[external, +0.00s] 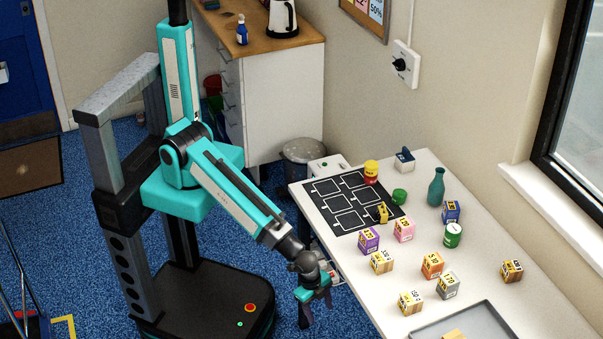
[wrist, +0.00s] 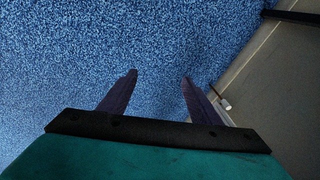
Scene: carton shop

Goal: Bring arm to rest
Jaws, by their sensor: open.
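My arm reaches down and to the right from its column in the external view. My gripper (external: 304,312) hangs beside the left edge of the white table (external: 376,313), over the blue floor. In the wrist view my gripper (wrist: 159,80) shows two dark fingers spread apart, with only blue carpet between and beyond them. It is open and holds nothing. In the external view its fingertips are small and dark, so their detail is hard to make out.
On the table are a black mat (external: 338,219) with white outlines, several small cartons such as a purple one (external: 368,240), a teal vase (external: 436,187) and a grey tray (external: 478,318). A grey bin (external: 303,158) stands behind. Open floor lies left of the table.

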